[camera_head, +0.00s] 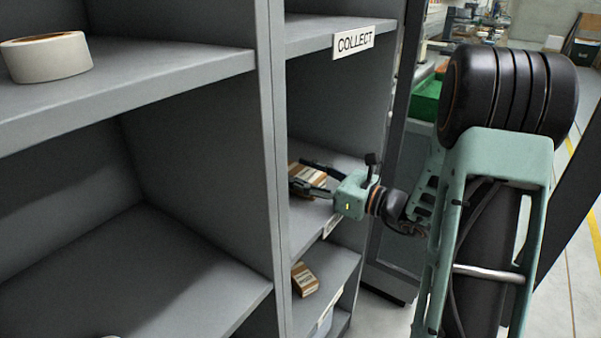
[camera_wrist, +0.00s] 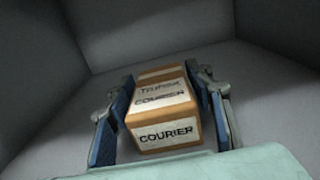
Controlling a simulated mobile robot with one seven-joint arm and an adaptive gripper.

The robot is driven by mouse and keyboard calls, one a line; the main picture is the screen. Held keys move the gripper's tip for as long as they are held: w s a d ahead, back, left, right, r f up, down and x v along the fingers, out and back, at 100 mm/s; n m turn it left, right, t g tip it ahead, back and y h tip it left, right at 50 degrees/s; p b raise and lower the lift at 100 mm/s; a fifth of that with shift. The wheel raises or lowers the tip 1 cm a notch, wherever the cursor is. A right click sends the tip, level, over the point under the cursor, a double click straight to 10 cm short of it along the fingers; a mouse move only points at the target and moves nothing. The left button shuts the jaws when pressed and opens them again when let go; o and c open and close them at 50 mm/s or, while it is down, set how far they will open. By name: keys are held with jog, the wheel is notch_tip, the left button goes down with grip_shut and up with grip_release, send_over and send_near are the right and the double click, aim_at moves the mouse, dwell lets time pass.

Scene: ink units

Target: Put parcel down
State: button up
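A brown box-shaped parcel (camera_wrist: 163,108) with white labels reading COURIER sits between my two blue finger pads in the wrist view. In the head view, my gripper (camera_head: 308,178) reaches from the right into the shelf bay below the COLLECT sign (camera_head: 353,41). The parcel (camera_head: 296,176) shows there partly behind my dark fingers, low over the shelf board (camera_head: 305,222). Whether its underside touches the board is hidden.
A second brown box (camera_head: 304,280) lies on the shelf below. A grey upright panel (camera_head: 266,130) separates my bay from the larger left bays. A tape roll (camera_head: 46,56) lies on the upper left shelf. A green bin (camera_head: 428,98) stands behind my arm.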

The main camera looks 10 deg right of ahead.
jog(key=shift+o, duration=1)
jog(key=shift+r, duration=0.2)
jog(key=p+v, duration=0.2)
jog(key=v, duration=1)
